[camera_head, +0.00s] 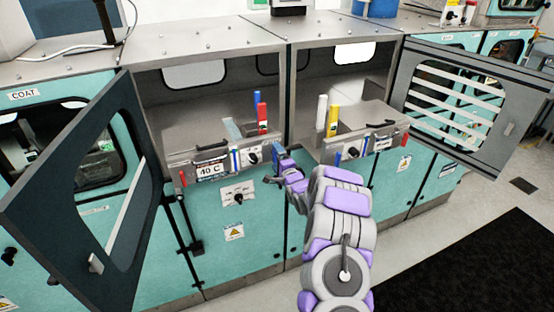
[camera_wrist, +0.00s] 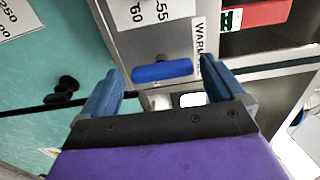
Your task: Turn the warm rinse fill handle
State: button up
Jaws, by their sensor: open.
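A blue handle (camera_wrist: 162,71) shows in the wrist view, on a grey metal panel beside a partly cut-off label that starts with "WAR". My gripper (camera_wrist: 161,67) is open, with one blue finger on each side of the handle in that view. I cannot tell whether either finger touches it. In the head view, my gripper (camera_head: 277,158) is at the right end of the left module's front panel (camera_head: 215,167), which carries a "40 C" label. The handle is not clear in the head view, where the fingers are close by.
The left module's dark door (camera_head: 75,205) and the right module's door (camera_head: 470,100) stand open. A black knob (camera_head: 238,198) is below the left panel. Red and blue levers (camera_head: 262,115) and white and yellow levers (camera_head: 328,115) stand upright inside. The right module's panel (camera_head: 375,143) is close to my arm.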

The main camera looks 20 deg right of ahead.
jog(key=shift+s+a, duration=0.1)
jog(key=shift+s, duration=0.3)
jog(key=s, duration=1.6)
jog(key=shift+s+d, duration=0.25)
jog(key=shift+d, duration=0.2)
